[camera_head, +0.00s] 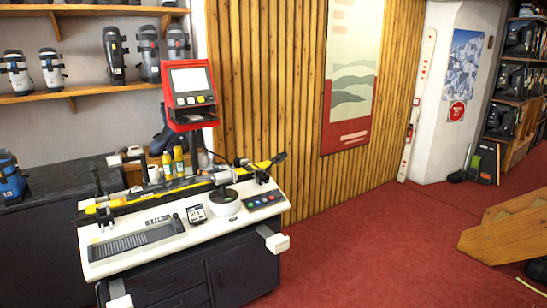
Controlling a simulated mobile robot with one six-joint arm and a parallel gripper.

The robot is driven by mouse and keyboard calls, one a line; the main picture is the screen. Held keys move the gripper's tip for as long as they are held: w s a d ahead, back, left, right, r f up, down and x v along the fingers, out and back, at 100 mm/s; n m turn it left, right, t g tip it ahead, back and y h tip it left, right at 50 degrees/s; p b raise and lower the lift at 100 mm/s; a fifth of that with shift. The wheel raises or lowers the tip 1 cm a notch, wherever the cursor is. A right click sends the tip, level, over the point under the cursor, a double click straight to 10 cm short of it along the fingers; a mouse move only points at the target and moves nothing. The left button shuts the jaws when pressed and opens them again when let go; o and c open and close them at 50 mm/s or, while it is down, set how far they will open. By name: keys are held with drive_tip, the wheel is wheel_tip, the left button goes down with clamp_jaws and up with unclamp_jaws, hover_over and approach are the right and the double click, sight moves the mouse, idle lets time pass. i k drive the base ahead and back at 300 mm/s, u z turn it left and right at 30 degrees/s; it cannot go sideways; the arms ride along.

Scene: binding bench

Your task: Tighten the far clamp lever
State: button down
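A ski, yellow and black (165,190), lies along the back of the white-topped binding bench (180,255). At its left end a dark clamp lever (97,182) stands upright. At its right end, the end farther from the camera, a dark clamp (262,175) sits at the ski, and a black bar tilts up to the right there. I cannot tell which part is its lever or how tight it is. My gripper is not recognisable in this view.
A red screen stand (190,95) rises behind the bench. A dark bowl-like part (223,203) and a keypad (265,200) are on the bench top. White blocks (276,243) stick out at its front. Red floor (390,240) is clear to the right; wooden steps (510,235) stand beyond.

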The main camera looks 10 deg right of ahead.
sight(278, 158)
drive_tip(key=i, duration=0.85)
drive_tip(key=z, duration=0.05)
